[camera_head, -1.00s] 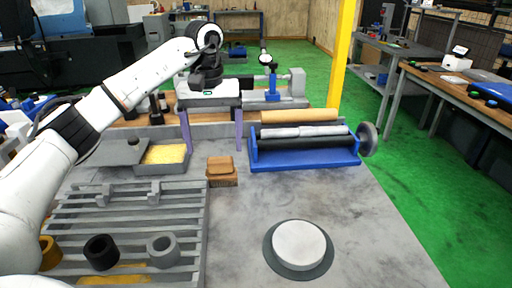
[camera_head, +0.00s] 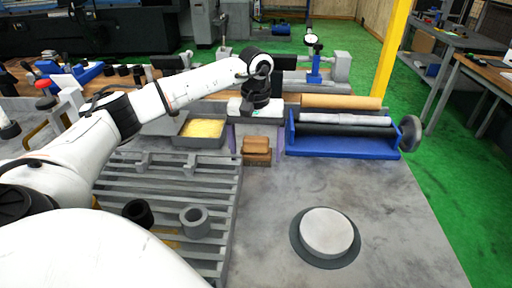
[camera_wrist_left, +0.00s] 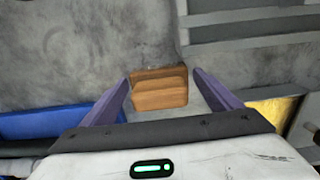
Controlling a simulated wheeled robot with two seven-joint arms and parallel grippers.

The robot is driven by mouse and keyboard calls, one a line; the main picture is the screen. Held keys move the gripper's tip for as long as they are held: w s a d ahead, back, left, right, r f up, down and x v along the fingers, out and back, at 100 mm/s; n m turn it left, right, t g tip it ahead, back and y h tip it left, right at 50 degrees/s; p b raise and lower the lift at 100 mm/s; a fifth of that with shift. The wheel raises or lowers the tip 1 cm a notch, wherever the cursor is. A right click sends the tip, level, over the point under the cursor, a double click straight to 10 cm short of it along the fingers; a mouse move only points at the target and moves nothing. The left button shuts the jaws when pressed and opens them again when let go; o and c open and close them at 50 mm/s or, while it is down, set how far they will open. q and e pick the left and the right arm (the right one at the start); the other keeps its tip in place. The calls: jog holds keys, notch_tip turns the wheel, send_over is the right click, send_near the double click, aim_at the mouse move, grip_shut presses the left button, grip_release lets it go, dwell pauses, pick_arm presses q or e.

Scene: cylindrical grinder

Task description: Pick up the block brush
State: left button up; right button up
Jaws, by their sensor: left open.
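The block brush (camera_head: 257,146) is a small brown block with a stepped top, standing on the grey table just left of the blue roller stand. My left gripper (camera_head: 255,154) is above and around its far side, with one purple finger showing on each side of it. In the left wrist view the brush (camera_wrist_left: 160,95) lies between the two open purple fingers (camera_wrist_left: 162,78). Clear gaps separate it from both, and it looks untouched. My right gripper is not in view.
The blue roller stand (camera_head: 340,147) with its rollers is close on the right. A tray of yellow material (camera_head: 203,129) and a grey slatted rack (camera_head: 185,168) are on the left. A round white disc (camera_head: 327,232) sits in front, with bare table around it.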

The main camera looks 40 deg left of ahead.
pick_arm(q)
jog(key=c, duration=1.1)
jog(key=shift+r, duration=0.1)
notch_tip(320, 180, up, 10)
jog(key=shift+f+b, duration=0.1)
jog(key=shift+b, duration=0.25)
